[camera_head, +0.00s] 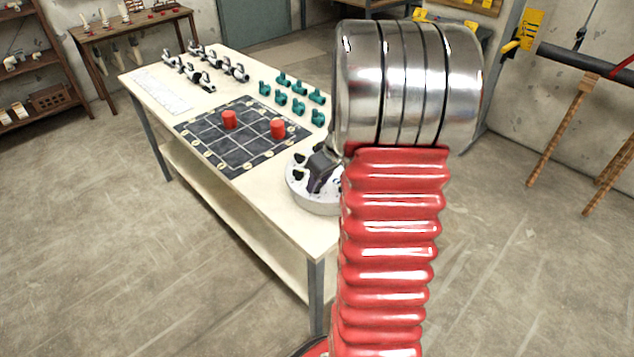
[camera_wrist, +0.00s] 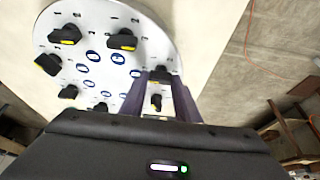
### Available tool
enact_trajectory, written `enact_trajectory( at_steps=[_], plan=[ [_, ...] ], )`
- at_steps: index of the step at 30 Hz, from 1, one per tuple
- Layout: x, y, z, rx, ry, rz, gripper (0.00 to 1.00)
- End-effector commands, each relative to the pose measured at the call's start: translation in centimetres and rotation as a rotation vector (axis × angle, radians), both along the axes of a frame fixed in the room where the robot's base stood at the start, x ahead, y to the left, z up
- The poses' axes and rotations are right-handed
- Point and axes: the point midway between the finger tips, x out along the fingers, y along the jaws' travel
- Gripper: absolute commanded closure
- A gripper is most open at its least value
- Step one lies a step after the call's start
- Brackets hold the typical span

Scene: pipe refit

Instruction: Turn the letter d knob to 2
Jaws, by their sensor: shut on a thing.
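A round white dial plate (camera_head: 312,205) sits at the near right corner of the workbench; the wrist view shows its face (camera_wrist: 100,70). It carries several black knobs with yellow marks, such as one at top left (camera_wrist: 66,34), one at top middle (camera_wrist: 122,40) and one at left (camera_wrist: 48,64). My gripper (camera_wrist: 160,78) is shut on a black knob (camera_wrist: 160,74) at the plate's right side. Which letter it bears I cannot tell. My arm hides part of the plate in the head view.
The workbench (camera_head: 285,222) also bears a dark grid board (camera_head: 235,148) with two red cylinders (camera_head: 229,119) (camera_head: 277,128), several teal fittings (camera_head: 298,106) and several metal fittings (camera_head: 200,75). The floor to the left and front is open.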

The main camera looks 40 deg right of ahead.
Motion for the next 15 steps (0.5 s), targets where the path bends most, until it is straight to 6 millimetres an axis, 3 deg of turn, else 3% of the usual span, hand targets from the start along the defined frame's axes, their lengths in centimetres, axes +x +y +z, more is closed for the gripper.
enact_trajectory(
  at_steps=[15],
  plan=[
    [0.05,0.31,-0.06,0.000,0.001,-0.212,0.93]
  ],
)
